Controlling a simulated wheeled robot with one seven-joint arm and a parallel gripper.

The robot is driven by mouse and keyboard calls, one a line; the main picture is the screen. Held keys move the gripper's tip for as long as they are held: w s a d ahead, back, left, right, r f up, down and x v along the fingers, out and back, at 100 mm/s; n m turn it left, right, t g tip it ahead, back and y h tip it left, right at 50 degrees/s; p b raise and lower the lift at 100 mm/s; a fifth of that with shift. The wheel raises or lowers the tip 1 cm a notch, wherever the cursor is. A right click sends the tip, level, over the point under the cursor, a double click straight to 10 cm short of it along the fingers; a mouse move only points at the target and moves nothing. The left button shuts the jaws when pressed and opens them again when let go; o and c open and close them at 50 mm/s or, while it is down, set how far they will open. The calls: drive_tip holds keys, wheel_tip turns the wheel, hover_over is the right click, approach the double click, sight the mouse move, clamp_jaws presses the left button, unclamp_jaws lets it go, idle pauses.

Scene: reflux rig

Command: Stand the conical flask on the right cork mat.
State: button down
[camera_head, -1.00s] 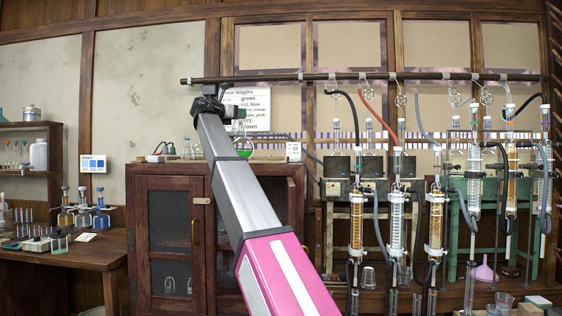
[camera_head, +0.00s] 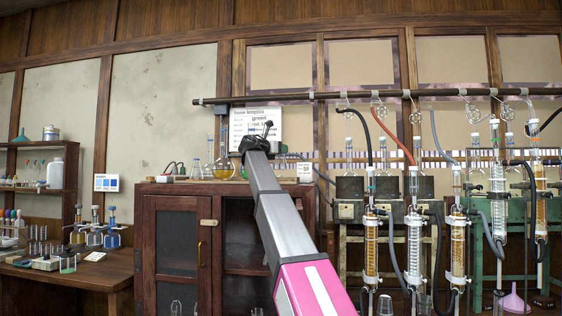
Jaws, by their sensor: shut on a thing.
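My gripper (camera_head: 266,132) is above the top of the dark wooden cabinet, in front of the pale wall sign. Clear glass flasks (camera_head: 196,171) stand on the cabinet top, left of a long-necked flask with yellow liquid (camera_head: 223,171). I cannot make out the right cork mat; my arm covers part of the cabinet top.
The cabinet (camera_head: 172,240) stands below my arm. A dark horizontal rail (camera_head: 360,94) runs above. Condensers and hoses (camera_head: 414,240) crowd the right side. A small white card (camera_head: 304,172) stands right of my arm. A bench with bottles (camera_head: 95,235) is at left.

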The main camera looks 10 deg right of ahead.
sight(277, 159)
drive_tip(key=shift+d+f, duration=0.15)
drive_tip(key=shift+f, duration=1.9)
drive_tip(key=shift+f, duration=0.1)
drive_tip(key=c, duration=0.8)
unclamp_jaws()
drive_tip(key=v, duration=1.2)
